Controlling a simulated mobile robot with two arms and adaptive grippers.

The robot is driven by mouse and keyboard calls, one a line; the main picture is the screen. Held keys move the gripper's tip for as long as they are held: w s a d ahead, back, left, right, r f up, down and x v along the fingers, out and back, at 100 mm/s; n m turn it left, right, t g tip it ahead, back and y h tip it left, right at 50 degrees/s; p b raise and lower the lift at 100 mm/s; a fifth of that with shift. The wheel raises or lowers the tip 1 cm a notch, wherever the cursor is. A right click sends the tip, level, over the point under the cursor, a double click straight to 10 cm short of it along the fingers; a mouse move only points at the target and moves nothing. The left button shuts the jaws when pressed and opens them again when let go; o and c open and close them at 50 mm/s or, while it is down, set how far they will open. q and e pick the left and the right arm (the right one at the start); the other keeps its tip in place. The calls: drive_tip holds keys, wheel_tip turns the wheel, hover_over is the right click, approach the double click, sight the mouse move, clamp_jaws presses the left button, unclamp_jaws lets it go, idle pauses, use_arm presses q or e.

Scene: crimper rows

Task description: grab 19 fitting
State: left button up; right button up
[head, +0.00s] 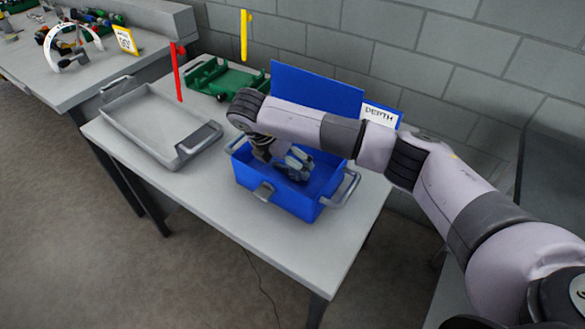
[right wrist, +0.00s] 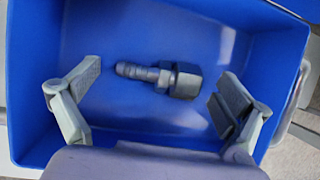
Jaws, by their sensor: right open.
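A dark grey hose fitting (right wrist: 160,78) with a ribbed end and a hex nut lies on the floor of the blue box (right wrist: 120,25) in the right wrist view. The blue box also shows in the head view (head: 317,211), with its lid raised. My right gripper (right wrist: 160,95) is open, its fingers inside the box on either side of the fitting, not touching it. In the head view my right gripper (head: 283,160) reaches down into the box and the fitting cannot be made out there. My left gripper is not in view.
A grey tray (head: 150,118) is left of the box on the table (head: 215,208). A green tray (head: 222,80) and a "DEPTH" sign (head: 381,114) stand at the back. Red (head: 177,72) and yellow (head: 244,36) uprights rise behind. The table's front is clear.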

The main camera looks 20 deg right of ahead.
drive_tip(key=shift+f, duration=0.1)
drive_tip(key=shift+c, duration=0.2)
drive_tip(key=c, duration=1.3)
